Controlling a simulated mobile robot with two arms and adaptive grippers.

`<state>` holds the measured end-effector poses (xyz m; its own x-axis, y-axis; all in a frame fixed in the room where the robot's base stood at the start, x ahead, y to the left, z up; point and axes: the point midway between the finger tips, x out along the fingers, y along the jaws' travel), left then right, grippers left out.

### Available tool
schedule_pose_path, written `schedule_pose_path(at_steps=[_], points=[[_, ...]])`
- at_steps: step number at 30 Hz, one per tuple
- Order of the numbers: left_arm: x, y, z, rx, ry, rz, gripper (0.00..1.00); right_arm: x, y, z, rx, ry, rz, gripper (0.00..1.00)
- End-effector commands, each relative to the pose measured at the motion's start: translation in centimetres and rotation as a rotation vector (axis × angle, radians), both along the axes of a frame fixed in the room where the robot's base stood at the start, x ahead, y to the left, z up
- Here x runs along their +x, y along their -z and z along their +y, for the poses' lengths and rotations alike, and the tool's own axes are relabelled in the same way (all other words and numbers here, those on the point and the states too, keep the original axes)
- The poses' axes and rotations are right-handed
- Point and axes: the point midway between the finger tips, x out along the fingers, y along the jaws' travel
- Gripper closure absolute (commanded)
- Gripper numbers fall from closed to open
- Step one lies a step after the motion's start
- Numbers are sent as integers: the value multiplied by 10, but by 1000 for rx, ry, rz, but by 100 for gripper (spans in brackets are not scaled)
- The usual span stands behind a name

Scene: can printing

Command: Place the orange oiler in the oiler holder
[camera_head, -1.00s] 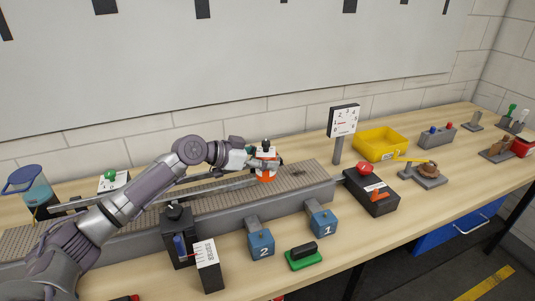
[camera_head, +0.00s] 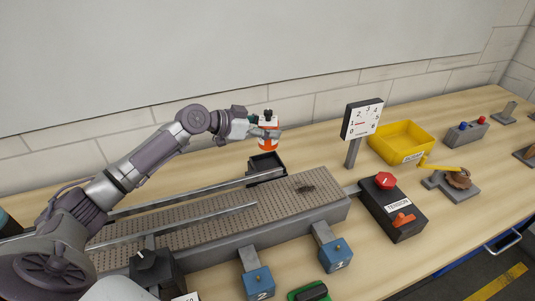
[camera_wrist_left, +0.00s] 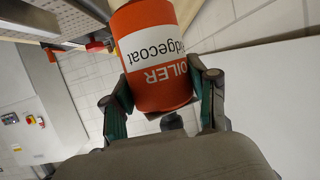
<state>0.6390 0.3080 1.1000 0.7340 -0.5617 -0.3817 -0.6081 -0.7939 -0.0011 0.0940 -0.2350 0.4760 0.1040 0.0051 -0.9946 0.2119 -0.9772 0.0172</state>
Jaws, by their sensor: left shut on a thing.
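The oiler (camera_head: 268,138) is an orange can with a white label band and a black top. My left gripper (camera_head: 266,132) is shut on it and holds it roughly upright. In the left wrist view the oiler (camera_wrist_left: 165,85) sits between the two fingers, with its "OILER" lettering facing the camera. A black open-topped box, which looks like the oiler holder (camera_head: 267,168), stands at the far side of the conveyor. The oiler appears just above the box in the picture; its exact height and depth offset are hard to tell. My right gripper is not in view.
The conveyor (camera_head: 225,207) with its rails runs in front of the black box, with a dark stain (camera_head: 305,188) on its belt. A dial sign (camera_head: 362,119) on a post, a yellow bin (camera_head: 402,143) and a black tension box (camera_head: 393,210) stand to the right.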

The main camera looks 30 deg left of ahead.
Motion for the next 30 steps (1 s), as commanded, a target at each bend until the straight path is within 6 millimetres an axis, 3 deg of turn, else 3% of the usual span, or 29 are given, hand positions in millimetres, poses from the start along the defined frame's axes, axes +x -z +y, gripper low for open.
schedule_pose_path(at_steps=[3, 6, 16, 29, 30], points=[[0, 22, 0, -4, -3, 6, 90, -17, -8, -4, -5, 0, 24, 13], [0, 36, 0, -3, -3, 3, 90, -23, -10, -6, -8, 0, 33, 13], [0, 76, 0, -4, -2, 3, 90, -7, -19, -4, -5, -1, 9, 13], [0, 85, 0, 0, -1, -1, 90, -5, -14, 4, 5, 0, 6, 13], [0, 86, 0, 0, 0, 1, 38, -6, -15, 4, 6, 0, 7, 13]])
